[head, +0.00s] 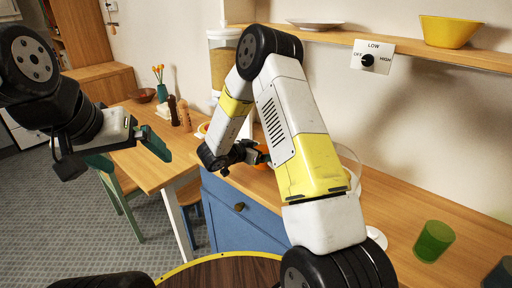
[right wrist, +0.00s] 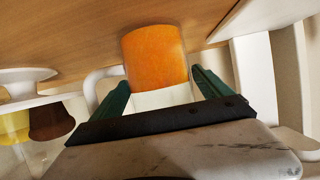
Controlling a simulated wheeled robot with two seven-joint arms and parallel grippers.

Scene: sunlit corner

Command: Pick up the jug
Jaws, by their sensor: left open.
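An orange jug with a white lower part (right wrist: 157,62) and a white handle stands out in the right wrist view. In the head view only a bit of its orange side (head: 263,163) shows beside my right gripper, the rest being hidden by my right arm. My right gripper (right wrist: 158,84) has its green fingers spread on either side of the jug, with a narrow gap at the right finger. In the head view my right gripper (head: 246,153) is at the counter. My left gripper (head: 128,155) is open and empty, in the air at the left, far from the jug.
A wooden counter (head: 395,205) over a blue cabinet (head: 230,210) carries a green cup (head: 433,241) at the right. A shelf above holds a yellow bowl (head: 447,31) and a plate (head: 316,24). A wooden table (head: 150,165) with mills (head: 184,114) stands at the left.

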